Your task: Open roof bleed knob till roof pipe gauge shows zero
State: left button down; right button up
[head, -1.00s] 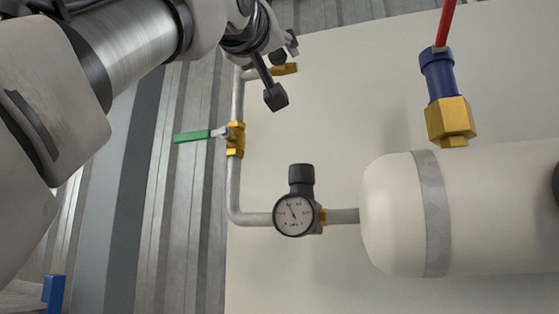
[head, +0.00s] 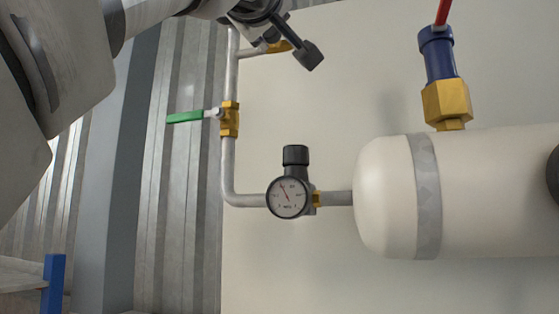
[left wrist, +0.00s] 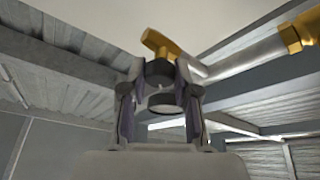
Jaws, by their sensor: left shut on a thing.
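My left gripper (head: 296,36) is at the top edge of the head view, partly cut off, beside a brass fitting (head: 280,46) on the upper pipe. In the left wrist view its two fingers (left wrist: 158,104) are shut around a dark knob (left wrist: 160,72) just below a brass fitting (left wrist: 160,43). I take this to be the roof bleed knob. My right gripper is not in view.
A dial gauge (head: 287,198) with a red needle pointing up-left sits under a black-capped regulator (head: 295,155). A green-handled valve (head: 185,117) is on the vertical pipe. A cream tank (head: 385,195) and a blue-and-brass valve (head: 440,75) are at right. A blue post (head: 53,285) stands lower left.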

pick_arm(q)
jog(key=c, duration=0.9)
grip_release()
jog(key=shift+o, duration=0.2)
jog(key=shift+w+d, duration=0.15)
jog(key=shift+w, duration=0.05)
